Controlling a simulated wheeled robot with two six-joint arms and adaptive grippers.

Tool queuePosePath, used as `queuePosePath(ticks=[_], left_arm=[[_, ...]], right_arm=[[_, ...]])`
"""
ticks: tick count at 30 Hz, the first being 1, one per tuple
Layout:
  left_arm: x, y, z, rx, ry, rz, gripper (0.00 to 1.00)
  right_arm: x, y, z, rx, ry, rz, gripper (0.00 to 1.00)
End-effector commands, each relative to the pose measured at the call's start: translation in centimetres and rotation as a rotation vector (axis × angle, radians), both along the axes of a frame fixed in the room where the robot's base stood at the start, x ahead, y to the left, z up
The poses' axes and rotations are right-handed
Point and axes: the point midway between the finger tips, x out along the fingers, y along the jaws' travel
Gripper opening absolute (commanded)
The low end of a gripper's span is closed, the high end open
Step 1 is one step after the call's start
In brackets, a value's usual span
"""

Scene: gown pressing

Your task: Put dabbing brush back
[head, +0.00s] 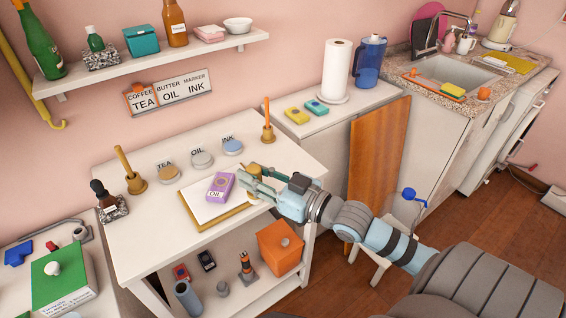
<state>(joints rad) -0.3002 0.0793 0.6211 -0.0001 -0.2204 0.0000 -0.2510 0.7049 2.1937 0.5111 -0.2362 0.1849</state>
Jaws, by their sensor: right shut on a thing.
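My right gripper (250,182) reaches in from the right over the white table (120,240), near the right end of a pale board with a tan edge. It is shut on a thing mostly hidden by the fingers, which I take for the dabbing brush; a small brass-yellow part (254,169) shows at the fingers. Two wooden-handled brass pieces stand upright on the table, one at the left (130,171) and one at the back right (267,121). My left gripper is not in view.
A lower shelf holds an orange box (280,247). A wooden board (376,155) leans at the right.

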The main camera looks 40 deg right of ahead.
Motion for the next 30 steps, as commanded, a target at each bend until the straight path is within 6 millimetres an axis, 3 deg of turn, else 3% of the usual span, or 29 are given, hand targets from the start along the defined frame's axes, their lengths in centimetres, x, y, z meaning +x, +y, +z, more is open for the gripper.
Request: queuePosePath(ticks=[3, 7, 10, 14, 17, 25, 27, 30], left_arm=[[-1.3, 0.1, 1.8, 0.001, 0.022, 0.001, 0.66], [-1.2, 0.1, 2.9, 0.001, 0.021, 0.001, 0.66], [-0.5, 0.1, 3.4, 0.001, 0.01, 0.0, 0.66], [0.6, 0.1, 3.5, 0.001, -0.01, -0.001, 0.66], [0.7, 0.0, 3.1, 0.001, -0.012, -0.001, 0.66], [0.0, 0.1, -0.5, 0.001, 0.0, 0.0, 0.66], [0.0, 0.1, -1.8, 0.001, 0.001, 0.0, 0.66], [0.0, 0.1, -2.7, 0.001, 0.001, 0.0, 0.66]], right_arm=[[4.7, -5.7, 3.8, -0.011, -0.008, -0.123, 0.0], [8.5, -11.8, 7.8, -0.007, -0.009, -0.257, 0.0], [10.0, -14.9, 10.2, -0.003, -0.007, -0.327, 0.0], [10.8, -17.0, 11.2, -0.001, -0.003, -0.373, 0.0], [11.0, -17.2, 9.4, 0.001, 0.004, -0.379, 0.0], [10.9, -17.1, -1.3, 0.003, 0.003, -0.377, 0.0], [10.9, -17.1, -3.3, 0.001, 0.001, -0.376, 0.0], [10.9, -17.1, -4.6, 0.0, -0.001, -0.375, 0.0]])
